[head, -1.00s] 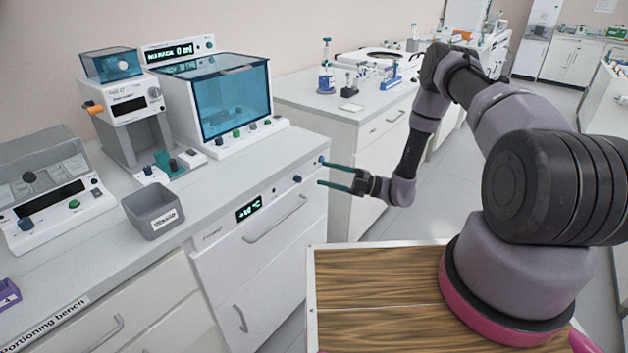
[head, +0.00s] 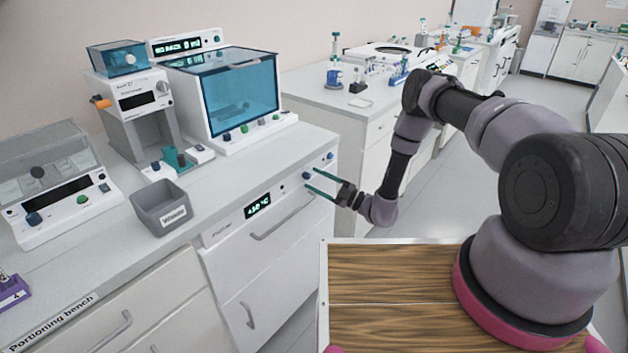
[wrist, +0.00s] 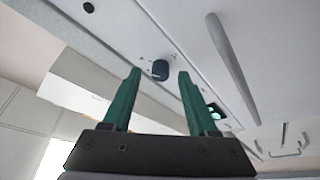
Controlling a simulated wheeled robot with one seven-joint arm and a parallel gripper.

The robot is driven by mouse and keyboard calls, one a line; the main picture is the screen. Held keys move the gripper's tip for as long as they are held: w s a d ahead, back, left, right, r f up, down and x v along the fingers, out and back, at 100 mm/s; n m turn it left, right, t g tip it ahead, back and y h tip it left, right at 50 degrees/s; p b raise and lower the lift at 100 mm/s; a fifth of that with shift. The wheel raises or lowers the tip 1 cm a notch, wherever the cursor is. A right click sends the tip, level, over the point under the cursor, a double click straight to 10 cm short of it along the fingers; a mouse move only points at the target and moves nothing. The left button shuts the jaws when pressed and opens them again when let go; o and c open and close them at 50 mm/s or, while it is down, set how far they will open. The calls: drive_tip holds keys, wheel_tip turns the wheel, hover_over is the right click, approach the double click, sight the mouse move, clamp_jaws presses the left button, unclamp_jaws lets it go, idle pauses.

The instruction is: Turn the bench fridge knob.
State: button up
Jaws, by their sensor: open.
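The bench fridge is the white front under the bench, with a lit green display (head: 257,205) and a long handle (head: 283,220). Its dark blue knob (head: 307,175) sits on the front panel, right of the display. In the wrist view the knob (wrist: 160,70) shows in the gap between my green fingertips, at about tip height. My gripper (head: 313,179) is open and empty, its fingers pointing at the panel around the knob. I cannot tell whether either finger touches it.
Another small blue knob (head: 330,156) sits farther right on the panel. A grey waste bin (head: 160,208) and a blue-glass cabinet (head: 240,95) stand on the bench above. My wooden deck is in front; open floor lies to the right.

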drive_tip(key=shift+w+a+r, duration=0.15)
drive_tip(key=shift+w+a, duration=0.05)
drive_tip(key=shift+a, duration=0.35)
clamp_jaws()
